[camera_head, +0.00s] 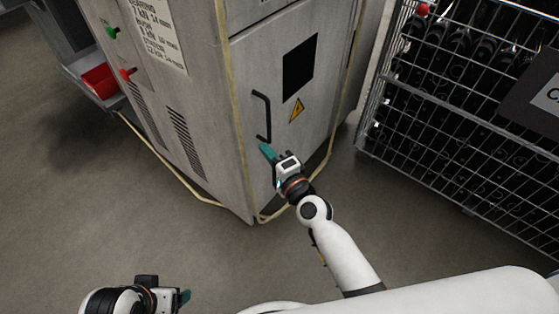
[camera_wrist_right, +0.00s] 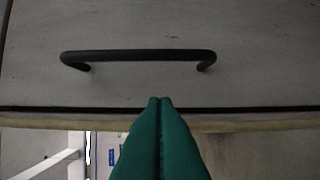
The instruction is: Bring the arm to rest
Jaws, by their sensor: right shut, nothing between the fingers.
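My right gripper (camera_head: 267,152) has teal fingers and is in front of the grey cabinet door, close to the lower end of its black handle (camera_head: 262,115). In the right wrist view the teal fingers (camera_wrist_right: 160,102) are pressed together with nothing between them. The handle (camera_wrist_right: 138,55) lies beyond the fingertips there, apart from them in the picture. My left gripper (camera_head: 184,297) is at the bottom left of the head view, with only part of its teal fingers showing. I cannot tell whether it is open or shut.
The grey cabinet (camera_head: 210,120) carries a yellow warning sign (camera_head: 297,109) and a dark window (camera_head: 299,68). A wire cage (camera_head: 455,110) of dark bottles stands at the right. A red bin (camera_head: 100,82) is at the upper left. The floor (camera_head: 90,200) at left is clear.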

